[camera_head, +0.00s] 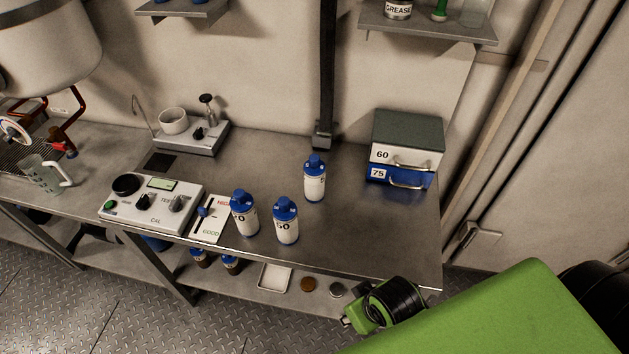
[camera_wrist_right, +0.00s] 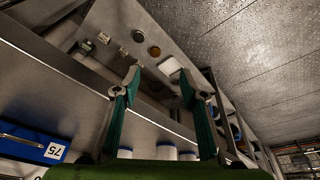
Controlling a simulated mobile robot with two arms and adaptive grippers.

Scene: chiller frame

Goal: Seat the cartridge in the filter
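No part is plainly marked as the cartridge or the filter. A grey unit (camera_head: 198,140) at the back left of the bench carries an open white ring-shaped cup (camera_head: 173,121) and a black knob on a stem (camera_head: 207,105); I cannot tell if it is the filter. Three white bottles with blue caps stand upright on the bench: a left one (camera_head: 244,214), a middle one (camera_head: 286,221) and a rear one (camera_head: 314,179). My right gripper is beyond the front right bench edge, its open, empty fingers (camera_wrist_right: 160,78) spread in the wrist view. My left gripper is not in view.
A test box (camera_head: 152,205) with knobs and a gauge card (camera_head: 211,220) lie at the bench front left. A drawer box (camera_head: 406,148) marked 60 and 75 stands back right. The lower shelf holds a white tray (camera_head: 263,277) and a brown disc (camera_head: 308,284). The bench's right front is clear.

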